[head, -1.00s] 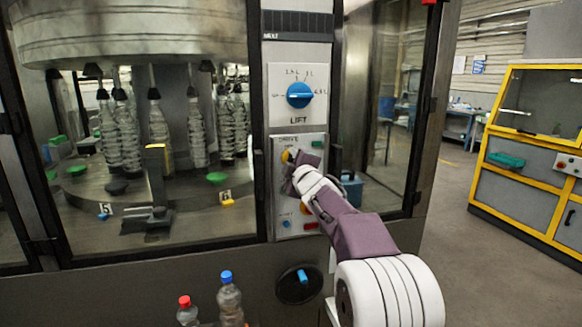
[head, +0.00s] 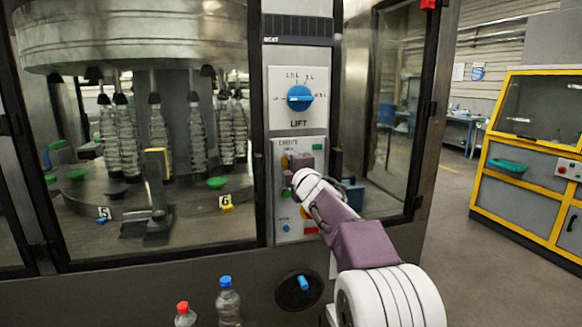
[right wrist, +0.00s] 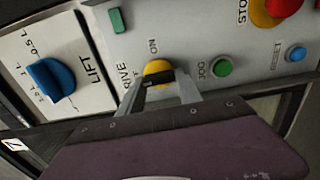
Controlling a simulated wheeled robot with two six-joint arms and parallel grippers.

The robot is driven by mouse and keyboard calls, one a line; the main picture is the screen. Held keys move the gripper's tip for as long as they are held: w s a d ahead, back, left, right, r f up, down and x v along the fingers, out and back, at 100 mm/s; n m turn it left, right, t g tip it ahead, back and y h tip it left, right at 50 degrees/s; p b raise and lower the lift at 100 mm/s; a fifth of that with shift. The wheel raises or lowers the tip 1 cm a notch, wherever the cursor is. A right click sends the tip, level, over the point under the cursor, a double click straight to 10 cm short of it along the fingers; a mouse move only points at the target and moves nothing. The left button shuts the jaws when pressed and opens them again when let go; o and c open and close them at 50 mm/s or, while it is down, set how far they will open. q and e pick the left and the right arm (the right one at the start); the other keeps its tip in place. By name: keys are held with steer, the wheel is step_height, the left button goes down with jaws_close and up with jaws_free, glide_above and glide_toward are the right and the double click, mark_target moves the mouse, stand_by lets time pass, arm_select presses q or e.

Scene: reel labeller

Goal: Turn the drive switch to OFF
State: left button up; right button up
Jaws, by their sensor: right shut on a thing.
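The drive switch is a yellow round knob with a dark bar (right wrist: 157,72) on the grey control panel. "ON" is printed beside it, and the "DRIVE" label is partly covered. My right gripper (right wrist: 160,88) has one finger on each side of the switch and is shut on it. In the head view my right gripper (head: 300,162) is at the panel, and only a sliver of the yellow switch (head: 284,161) shows to its left. I cannot read the switch's exact setting, and no OFF mark shows. My left gripper is not in view.
The blue LIFT knob (head: 300,98) is above the drive panel. In the right wrist view a green button (right wrist: 221,67), a blue button (right wrist: 296,53) and a red stop button (right wrist: 278,6) are close by. Glass doors flank the panel. Bottles (head: 229,300) stand below left.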

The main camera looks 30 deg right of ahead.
steer(key=o, duration=1.4)
steer(key=shift+c, duration=0.2)
steer(key=v, duration=0.9)
steer(key=shift+b, duration=0.4)
